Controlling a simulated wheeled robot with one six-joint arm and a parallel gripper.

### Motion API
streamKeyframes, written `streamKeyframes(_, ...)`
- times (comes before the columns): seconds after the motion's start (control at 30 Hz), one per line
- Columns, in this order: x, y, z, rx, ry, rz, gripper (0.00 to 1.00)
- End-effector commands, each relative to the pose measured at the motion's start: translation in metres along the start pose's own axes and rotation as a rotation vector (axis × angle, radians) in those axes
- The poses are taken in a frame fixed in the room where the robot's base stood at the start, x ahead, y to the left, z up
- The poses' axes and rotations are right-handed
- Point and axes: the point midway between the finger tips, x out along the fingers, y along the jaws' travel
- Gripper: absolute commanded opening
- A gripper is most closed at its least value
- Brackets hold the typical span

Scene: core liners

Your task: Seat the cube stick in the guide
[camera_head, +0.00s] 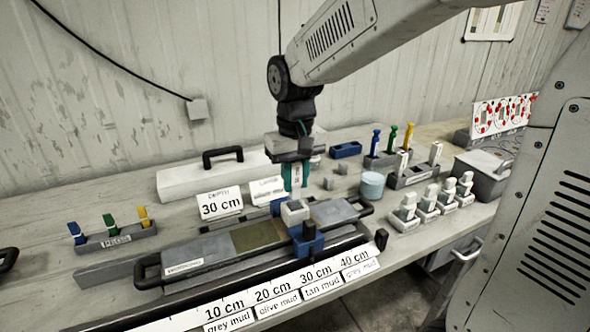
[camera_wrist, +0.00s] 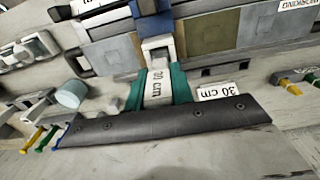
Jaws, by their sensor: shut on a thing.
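My gripper (camera_head: 295,188), with teal fingers, is shut on a white stick labelled 30 cm (camera_wrist: 157,86), seen between the fingers in the wrist view. The stick points down and looks roughly upright in the head view. Its pale cube-shaped lower end (camera_head: 295,211) is at the blue guide (camera_head: 306,241) on the long grey core liner (camera_head: 210,254). In the wrist view the cube end (camera_wrist: 157,47) is close against the blue guide (camera_wrist: 152,22). I cannot tell whether the cube is inside the guide or just above or beside it.
A 30 cm depth card (camera_head: 220,203) stands behind the liner. A depth scale strip (camera_head: 265,299) runs along the front. A pale cylinder (camera_head: 371,185), several white blocks (camera_head: 428,204) and colored-stick racks (camera_head: 388,158) stand right. Another rack (camera_head: 115,237) stands left.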

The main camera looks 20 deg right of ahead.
Motion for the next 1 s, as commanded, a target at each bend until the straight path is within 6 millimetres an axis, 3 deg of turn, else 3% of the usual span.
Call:
streamKeyframes(0.6, 0.036, 0.0, 0.0, 0.0, 0.0, 0.0, 0.01)
streamKeyframes(1.0, 0.043, 0.0, 0.0, 0.0, 0.002, 0.0, 0.01)
